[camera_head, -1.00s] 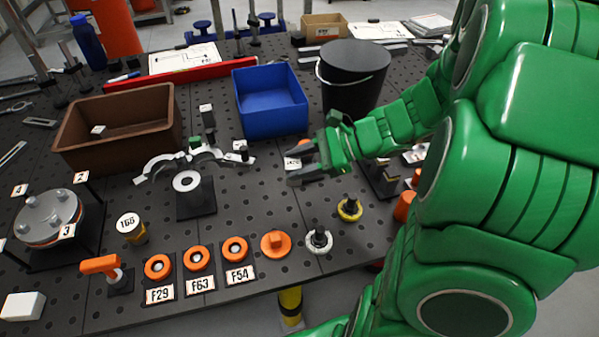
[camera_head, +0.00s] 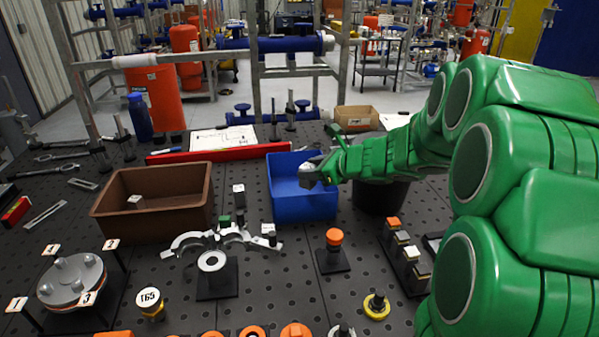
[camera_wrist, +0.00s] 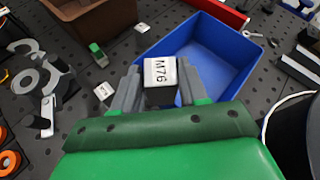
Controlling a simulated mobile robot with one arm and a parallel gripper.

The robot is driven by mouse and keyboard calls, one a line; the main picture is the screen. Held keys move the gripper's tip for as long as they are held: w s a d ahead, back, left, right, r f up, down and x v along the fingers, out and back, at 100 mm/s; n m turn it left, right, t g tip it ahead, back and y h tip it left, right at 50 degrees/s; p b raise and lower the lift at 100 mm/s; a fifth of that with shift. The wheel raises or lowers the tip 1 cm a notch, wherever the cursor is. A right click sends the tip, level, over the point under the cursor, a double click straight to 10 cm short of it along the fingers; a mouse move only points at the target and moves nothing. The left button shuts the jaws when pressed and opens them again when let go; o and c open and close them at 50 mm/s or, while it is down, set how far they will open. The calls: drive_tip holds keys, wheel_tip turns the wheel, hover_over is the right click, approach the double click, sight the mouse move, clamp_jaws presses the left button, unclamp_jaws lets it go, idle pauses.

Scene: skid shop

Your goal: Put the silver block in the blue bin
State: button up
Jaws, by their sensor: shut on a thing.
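My gripper (camera_head: 312,172) is shut on a small silver block (camera_wrist: 160,72) with a white M76 label on top. The wrist view shows the block between the two grey fingers. The blue bin (camera_head: 303,210) stands open on the dark perforated table. In the head view my gripper is raised at the bin's upper right part, overlapping its opening. In the wrist view the blue bin (camera_wrist: 240,55) lies beyond and below the block, and its visible floor looks empty. The block in the head view is partly hidden by the fingers.
A brown bin (camera_head: 150,220) with a small light block inside stands left. A black bucket (camera_head: 382,197) stands right of the blue bin, partly behind my arm. A white curved clamp piece (camera_head: 195,240) is in front. A rack of small blocks (camera_head: 405,255) stands at right.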

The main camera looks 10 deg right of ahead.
drive_tip(key=w+m+h, duration=0.1)
drive_tip(key=w, duration=0.1)
drive_tip(key=w+m+t+h, duration=0.1)
drive_tip(key=w+m, duration=0.1)
drive_tip(key=w, duration=0.1)
drive_tip(key=shift+d+t, duration=0.2)
drive_tip(key=shift+t, duration=0.1)
drive_tip(key=shift+w+f+m+h, duration=0.15)
drive_tip(key=shift+w+m+h, duration=0.15)
drive_tip(key=shift+h, duration=0.1)
drive_tip(key=shift+w+f, duration=0.15)
drive_tip(key=shift+f, duration=0.05)
drive_tip(key=m+h, duration=0.1)
hover_over(298, 188)
drive_tip(key=shift+t, duration=0.4)
drive_tip(key=shift+f, duration=7)
